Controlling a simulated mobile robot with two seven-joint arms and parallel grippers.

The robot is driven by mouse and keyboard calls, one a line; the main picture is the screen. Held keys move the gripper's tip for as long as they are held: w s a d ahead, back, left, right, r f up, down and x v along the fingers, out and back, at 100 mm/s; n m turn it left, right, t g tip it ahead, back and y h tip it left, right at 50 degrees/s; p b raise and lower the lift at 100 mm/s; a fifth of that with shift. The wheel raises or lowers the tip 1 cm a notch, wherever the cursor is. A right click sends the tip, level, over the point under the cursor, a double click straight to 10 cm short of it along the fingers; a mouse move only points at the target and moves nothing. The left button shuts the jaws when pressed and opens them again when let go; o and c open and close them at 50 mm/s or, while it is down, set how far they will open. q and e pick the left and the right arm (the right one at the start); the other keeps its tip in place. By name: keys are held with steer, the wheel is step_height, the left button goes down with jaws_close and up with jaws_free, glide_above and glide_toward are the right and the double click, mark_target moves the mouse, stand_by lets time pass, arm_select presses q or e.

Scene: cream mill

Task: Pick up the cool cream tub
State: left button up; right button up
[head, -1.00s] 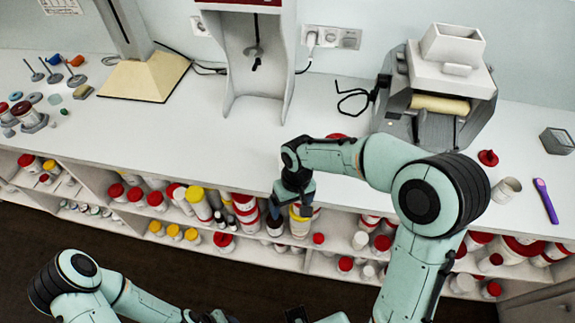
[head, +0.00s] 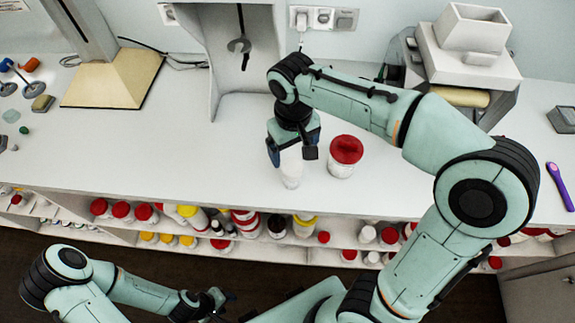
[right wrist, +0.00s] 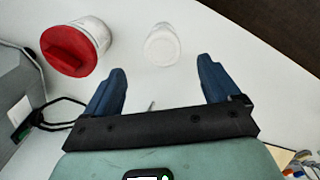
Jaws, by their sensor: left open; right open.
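A small white tub (head: 291,168) stands upright on the counter, partly covered by my right gripper (head: 292,152). My right gripper is open and points down at it. In the right wrist view, the white tub (right wrist: 162,45) sits just beyond the gap between the two blue fingers (right wrist: 162,70), with nothing between them. A larger white tub with a red lid (head: 345,153) stands to the right; it also shows in the right wrist view (right wrist: 75,48). I cannot read which tub is the cool cream. My left gripper (head: 212,300) is open, low in front of the shelves.
The white counter (head: 170,140) is clear to the left of the tubs. A white stand (head: 235,60) and a grey mill (head: 468,55) stand behind. Several tubs fill the shelves below. A purple tool (head: 560,186) lies at the right.

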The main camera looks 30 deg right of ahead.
mark_target(293, 168)
steer(key=f, duration=0.6)
steer(key=shift+s+d+b, duration=0.1)
steer(key=shift+s+b, duration=0.2)
steer(key=shift+s, duration=0.05)
steer(key=f, duration=0.3)
steer(key=w+f, duration=0.1)
steer(key=f, duration=0.1)
steer(key=shift+f, duration=0.3)
steer(key=shift+s, duration=0.1)
steer(key=c, duration=1.1)
